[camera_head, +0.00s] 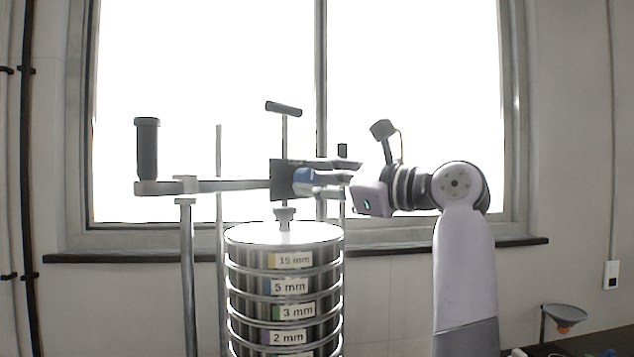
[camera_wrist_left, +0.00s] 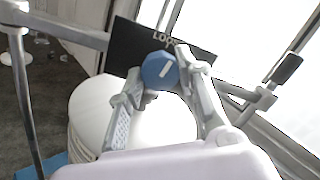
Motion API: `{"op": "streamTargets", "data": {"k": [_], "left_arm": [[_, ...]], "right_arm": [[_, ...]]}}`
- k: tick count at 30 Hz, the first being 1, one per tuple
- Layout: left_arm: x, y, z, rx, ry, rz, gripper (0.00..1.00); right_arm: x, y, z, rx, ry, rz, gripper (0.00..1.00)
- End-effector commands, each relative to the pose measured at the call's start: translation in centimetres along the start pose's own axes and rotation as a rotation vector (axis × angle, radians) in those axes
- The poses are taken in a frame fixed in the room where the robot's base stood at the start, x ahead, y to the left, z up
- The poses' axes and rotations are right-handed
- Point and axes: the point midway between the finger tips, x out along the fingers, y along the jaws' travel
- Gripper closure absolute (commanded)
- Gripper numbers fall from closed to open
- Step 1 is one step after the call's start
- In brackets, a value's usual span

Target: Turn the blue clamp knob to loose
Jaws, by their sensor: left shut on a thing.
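The blue clamp knob (camera_head: 304,181) sits on a dark plate (camera_head: 280,178) on the crossbar above the sieve stack. My left gripper (camera_head: 316,181) reaches it from the right in the head view, its fingers closed on the knob. In the left wrist view, the fingers of my left gripper (camera_wrist_left: 160,72) lie on either side of the blue knob (camera_wrist_left: 158,74). A white line on the knob's face is slightly tilted. My right gripper is not in view.
The sieve stack (camera_head: 285,300) with size labels stands under the crossbar (camera_head: 225,186). A black handle (camera_head: 147,150) rises at the crossbar's left end. A T-handle (camera_head: 284,109) stands above the plate. A funnel (camera_head: 564,313) is at lower right.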

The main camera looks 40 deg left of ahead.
Motion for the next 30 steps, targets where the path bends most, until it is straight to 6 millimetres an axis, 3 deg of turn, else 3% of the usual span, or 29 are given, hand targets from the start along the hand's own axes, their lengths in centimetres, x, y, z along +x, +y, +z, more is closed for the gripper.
{"op": "streamTargets", "data": {"k": [12, 28, 29, 30], "left_arm": [[0.0, 0.0, -0.1, -0.181, -0.005, 0.008, 0.96], [0.0, 0.0, -0.07, -0.206, -0.006, 0.008, 0.96], [0.01, 0.0, -0.07, -0.206, -0.006, 0.008, 0.67], [0.0, 0.0, -0.07, -0.206, -0.006, 0.008, 0.65]], "right_arm": [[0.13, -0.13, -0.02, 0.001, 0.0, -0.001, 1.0], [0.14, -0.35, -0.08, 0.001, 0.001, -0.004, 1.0], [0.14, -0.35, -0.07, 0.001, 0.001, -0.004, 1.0], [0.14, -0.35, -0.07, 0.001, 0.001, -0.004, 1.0]]}}
